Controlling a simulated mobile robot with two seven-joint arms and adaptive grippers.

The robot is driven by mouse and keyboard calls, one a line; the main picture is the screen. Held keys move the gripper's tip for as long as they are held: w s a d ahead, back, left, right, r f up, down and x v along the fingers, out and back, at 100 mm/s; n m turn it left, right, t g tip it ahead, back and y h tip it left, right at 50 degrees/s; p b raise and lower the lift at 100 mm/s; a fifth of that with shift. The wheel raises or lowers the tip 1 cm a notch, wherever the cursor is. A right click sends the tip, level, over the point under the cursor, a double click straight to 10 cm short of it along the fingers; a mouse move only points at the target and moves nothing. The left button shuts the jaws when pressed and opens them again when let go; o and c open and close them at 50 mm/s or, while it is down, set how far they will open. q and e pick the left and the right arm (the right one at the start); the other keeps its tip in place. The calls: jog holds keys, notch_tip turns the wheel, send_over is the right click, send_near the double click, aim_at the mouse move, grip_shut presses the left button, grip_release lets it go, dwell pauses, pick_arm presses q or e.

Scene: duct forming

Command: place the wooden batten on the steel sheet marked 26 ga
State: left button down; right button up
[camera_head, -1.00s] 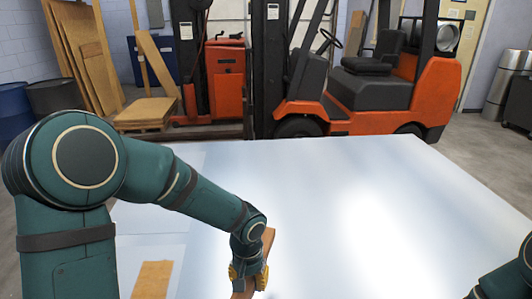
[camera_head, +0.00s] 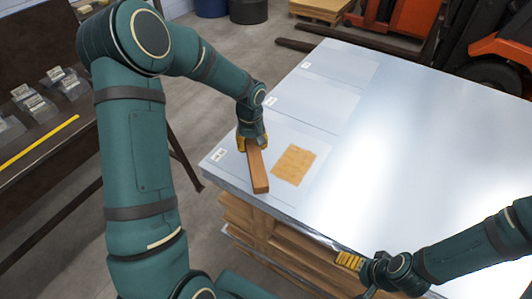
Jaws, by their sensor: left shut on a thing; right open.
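My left gripper (camera_head: 252,142) is shut on the wooden batten (camera_head: 259,174), a reddish-brown bar. The batten is over the nearest of three thin steel sheets along the table's left side, left of a tan patch. I cannot tell whether it touches the sheet. This nearest sheet (camera_head: 237,165) has a small white label (camera_head: 219,154). The middle sheet (camera_head: 315,103) and far sheet (camera_head: 340,66) also carry small labels. The label text is too small to read. My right gripper (camera_head: 350,260) is open and empty at the table's near edge.
The tan patch (camera_head: 295,164) lies on the nearest sheet. The wide shiny tabletop (camera_head: 420,140) is clear to the right, above stacked timber (camera_head: 270,235). A dark bench (camera_head: 60,150) with small labelled boxes stands left. An orange forklift (camera_head: 500,40) is at the back right.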

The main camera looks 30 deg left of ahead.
pick_arm(q)
jog(key=f, duration=0.2)
jog(key=f+b, duration=0.1)
jog(key=f, duration=0.3)
jog(key=shift+w+a+f, duration=0.2)
jog(key=shift+a+f, duration=0.2)
jog(key=shift+f+b, duration=0.55)
jog(key=shift+f, duration=1.2)
jog(key=shift+n, duration=0.3)
jog(key=shift+f, duration=0.1)
jog(key=c, duration=0.5)
grip_release()
